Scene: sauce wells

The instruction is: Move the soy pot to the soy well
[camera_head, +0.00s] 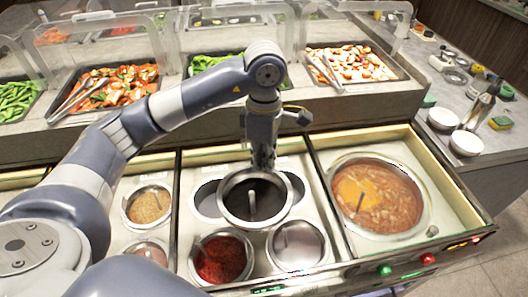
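The soy pot (238,204) is a round steel pot with dark contents and a handle standing in it. It sits over the middle of the steel counter panel, overlapping round wells on both sides, and looks raised. My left gripper (264,164) points down at its back rim and appears shut on it; the fingertips are partly hidden. No label shows which is the soy well. My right gripper is not in view.
In front are a red sauce pot (221,260) and a pale round pot or well (298,246). A grainy brown pot (149,205) is at left, and a large soup pot (378,200) at right. Food trays and glass guards line the back.

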